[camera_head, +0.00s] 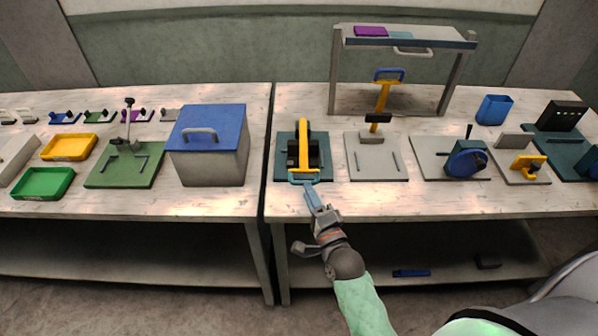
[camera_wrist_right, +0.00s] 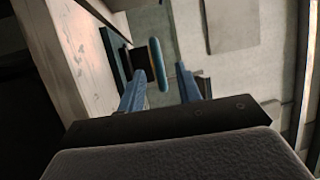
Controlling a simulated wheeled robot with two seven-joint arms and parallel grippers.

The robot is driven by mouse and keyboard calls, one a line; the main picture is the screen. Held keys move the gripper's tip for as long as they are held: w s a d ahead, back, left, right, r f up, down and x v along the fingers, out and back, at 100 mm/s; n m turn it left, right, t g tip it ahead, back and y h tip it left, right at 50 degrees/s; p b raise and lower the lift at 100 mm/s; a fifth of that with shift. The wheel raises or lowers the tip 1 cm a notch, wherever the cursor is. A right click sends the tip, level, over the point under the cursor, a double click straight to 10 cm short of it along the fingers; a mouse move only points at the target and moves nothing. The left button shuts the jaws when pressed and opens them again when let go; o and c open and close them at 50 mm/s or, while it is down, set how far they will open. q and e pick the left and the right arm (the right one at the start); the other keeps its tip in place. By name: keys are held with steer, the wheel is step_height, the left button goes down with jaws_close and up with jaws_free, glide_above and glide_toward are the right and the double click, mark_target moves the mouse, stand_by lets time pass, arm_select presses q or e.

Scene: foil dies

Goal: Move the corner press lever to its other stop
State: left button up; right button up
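A press with a dark teal base (camera_head: 283,169) stands at the front edge of the right table. Its yellow lever (camera_head: 304,133) has its free end low at the front, with a blue handle bar (camera_head: 303,177) across it. I take this for the corner press; no label confirms it. My right gripper (camera_head: 309,190) is just in front of that bar. In the right wrist view, the fingers (camera_wrist_right: 160,92) are apart and the blue bar (camera_wrist_right: 158,64) lies between or just beyond their tips; I cannot tell if they touch it. My left gripper is not in view.
A grey box with a blue lid (camera_head: 222,118) stands left of the press. A grey plate with a yellow-handled tool (camera_head: 361,165) stands close on its right. A shelf rack (camera_head: 335,90) rises behind. A gap separates the two tables.

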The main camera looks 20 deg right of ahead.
mark_target(303, 155)
steer(key=p+x, duration=0.1)
steer(key=x, duration=0.3)
steer(key=shift+w, duration=0.15)
steer(key=shift+p+x, duration=0.6)
steer(key=shift+x, duration=0.25)
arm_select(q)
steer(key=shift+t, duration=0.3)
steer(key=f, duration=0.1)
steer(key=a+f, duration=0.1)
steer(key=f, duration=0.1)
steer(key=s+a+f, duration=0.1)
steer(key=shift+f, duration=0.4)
arm_select(e)
steer(key=shift+w+f, duration=0.1)
steer(key=shift+w, duration=0.15)
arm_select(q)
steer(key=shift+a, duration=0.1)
arm_select(e)
jaws_close()
